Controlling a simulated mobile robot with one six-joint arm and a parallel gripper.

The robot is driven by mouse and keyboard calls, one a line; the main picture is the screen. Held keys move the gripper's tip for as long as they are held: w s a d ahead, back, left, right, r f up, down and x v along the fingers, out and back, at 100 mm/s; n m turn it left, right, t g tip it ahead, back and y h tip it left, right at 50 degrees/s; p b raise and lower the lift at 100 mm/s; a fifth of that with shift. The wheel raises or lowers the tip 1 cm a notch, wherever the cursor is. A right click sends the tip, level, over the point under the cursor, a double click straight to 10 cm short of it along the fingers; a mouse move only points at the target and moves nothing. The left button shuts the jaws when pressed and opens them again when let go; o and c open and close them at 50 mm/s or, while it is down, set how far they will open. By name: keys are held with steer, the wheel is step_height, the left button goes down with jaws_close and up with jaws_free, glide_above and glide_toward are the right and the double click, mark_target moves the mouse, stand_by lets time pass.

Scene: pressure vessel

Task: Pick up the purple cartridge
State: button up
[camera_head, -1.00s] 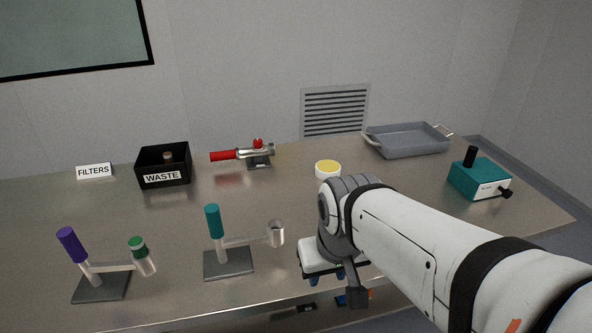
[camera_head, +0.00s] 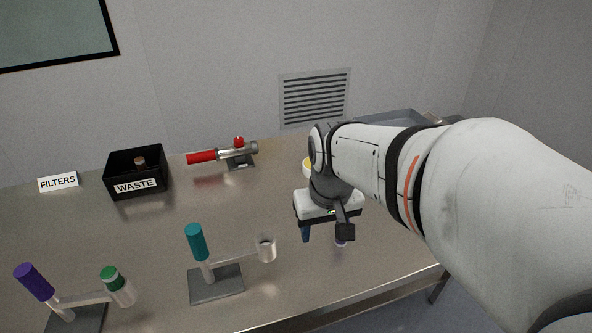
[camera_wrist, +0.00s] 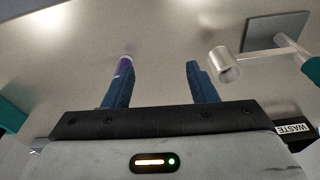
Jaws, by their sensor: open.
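A small purple cartridge with a pale end (camera_head: 340,243) shows just below my gripper in the head view, mostly hidden by my wrist. In the wrist view the purple cartridge (camera_wrist: 124,66) is by the tip of the left finger, partly covered by it. I cannot tell whether they touch. My gripper (camera_wrist: 157,72) is open, its two blue fingers apart with only bare table seen between them. In the head view my gripper (camera_head: 323,234) is over the right part of the table, one blue finger clearly visible.
A teal-handled stand with a metal cup (camera_head: 265,248) is left of my gripper; a purple-handled stand (camera_head: 35,282) holds a green-capped cylinder. Behind are the black WASTE box (camera_head: 137,172), a red-handled valve (camera_head: 222,154), and a white-and-yellow container (camera_head: 307,168), partly hidden.

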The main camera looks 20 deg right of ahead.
steer(key=w+d, duration=0.2)
steer(key=d, duration=0.1)
steer(key=w+d+f+g, duration=0.1)
steer(key=w+d, duration=0.2)
steer(key=w+d+m+g+p, duration=0.1)
steer(key=w+d, duration=0.1)
steer(key=shift+w+d+f, duration=0.2)
steer(key=shift+d+f, duration=0.05)
steer(key=shift+d, duration=0.15)
steer(key=shift+w+d+f, duration=0.1)
steer(key=shift+d+f, duration=0.05)
steer(key=shift+f, duration=0.2)
steer(key=f, duration=0.7)
steer(key=shift+w+f+p, duration=0.1)
steer(key=shift+w+p, duration=0.1)
steer(key=shift+p, duration=0.1)
steer(key=c, duration=1.1)
